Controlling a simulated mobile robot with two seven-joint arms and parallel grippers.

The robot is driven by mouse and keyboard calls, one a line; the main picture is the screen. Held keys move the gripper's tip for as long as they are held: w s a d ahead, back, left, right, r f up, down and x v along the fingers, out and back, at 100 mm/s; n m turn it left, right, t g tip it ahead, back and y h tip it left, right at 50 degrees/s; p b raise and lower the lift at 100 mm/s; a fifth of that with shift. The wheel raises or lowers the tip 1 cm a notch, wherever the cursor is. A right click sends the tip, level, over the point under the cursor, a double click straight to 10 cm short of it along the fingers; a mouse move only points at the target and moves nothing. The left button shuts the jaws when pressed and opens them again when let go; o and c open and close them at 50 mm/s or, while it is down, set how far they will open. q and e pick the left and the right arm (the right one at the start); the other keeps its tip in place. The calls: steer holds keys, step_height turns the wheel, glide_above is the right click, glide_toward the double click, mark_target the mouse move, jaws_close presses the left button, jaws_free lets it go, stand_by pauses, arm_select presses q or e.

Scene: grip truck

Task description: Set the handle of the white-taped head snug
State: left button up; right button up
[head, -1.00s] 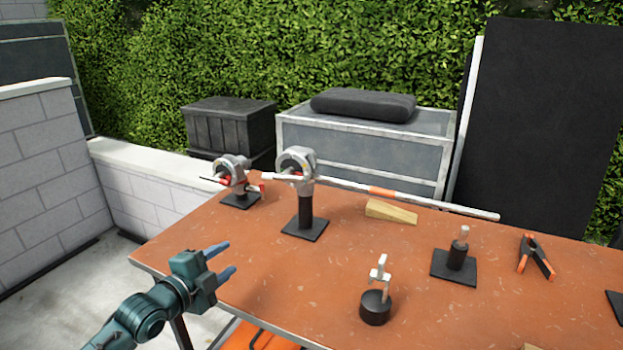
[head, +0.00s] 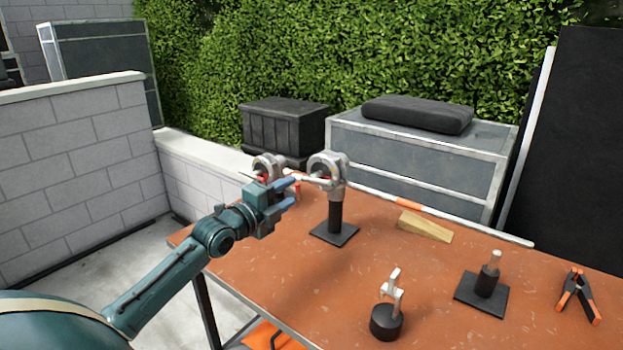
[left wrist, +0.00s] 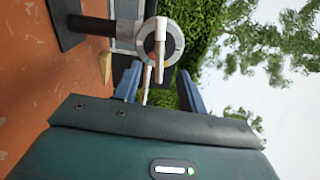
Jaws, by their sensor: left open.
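The nearer grip head (head: 329,167) is a grey metal clamp on a black post with a flat square base. Its pale handle (head: 299,176) points left toward my left gripper. The left wrist view shows this head (left wrist: 172,43) with the pale handle (left wrist: 161,50) across its face, ahead of the fingers. My left gripper (head: 291,193) is open, just left of the head at about handle height. Its fingers (left wrist: 160,88) show nothing held between them; contact with the handle cannot be told. My right gripper is not in view.
A second head (head: 266,164) with red parts stands behind, partly hidden by my gripper. A wooden wedge (head: 425,226), small stands and an orange-tipped clamp (head: 577,293) occupy the orange table (head: 290,275).

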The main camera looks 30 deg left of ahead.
mark_target(308, 181)
arm_select(q)
steer(key=w, duration=0.6)
steer(key=w+d, duration=0.1)
steer(key=w, duration=0.2)
steer(key=shift+p, duration=0.3)
steer(key=shift+c, duration=0.3)
jaws_close()
